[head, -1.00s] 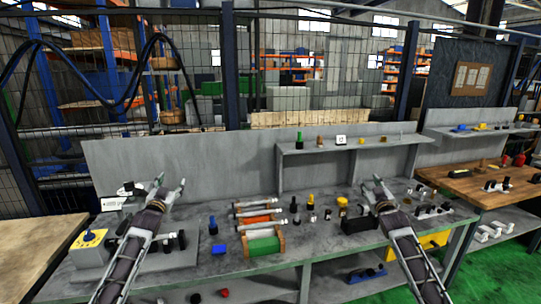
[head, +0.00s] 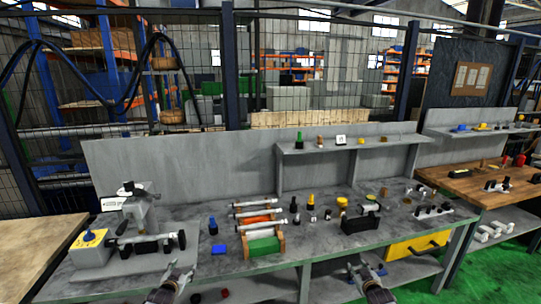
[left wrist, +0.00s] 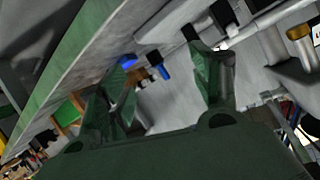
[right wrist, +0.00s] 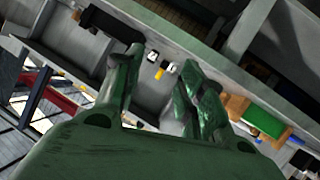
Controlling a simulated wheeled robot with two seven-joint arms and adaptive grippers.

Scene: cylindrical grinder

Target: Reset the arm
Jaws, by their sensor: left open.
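My left gripper (head: 183,268) is low in the head view, in front of the bench's front edge and below the grinder (head: 142,215). Its two fingers stand apart in the left wrist view (left wrist: 160,55), and nothing is held between them. My right gripper (head: 366,268) is also low, in front of the bench and left of the yellow drawer (head: 415,246). Its fingers stand apart in the right wrist view (right wrist: 163,62), and it looks empty. Both arms are mostly below the head picture.
A lower shelf (head: 250,288) lies beneath. A wooden table (head: 35,245) stands at the left.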

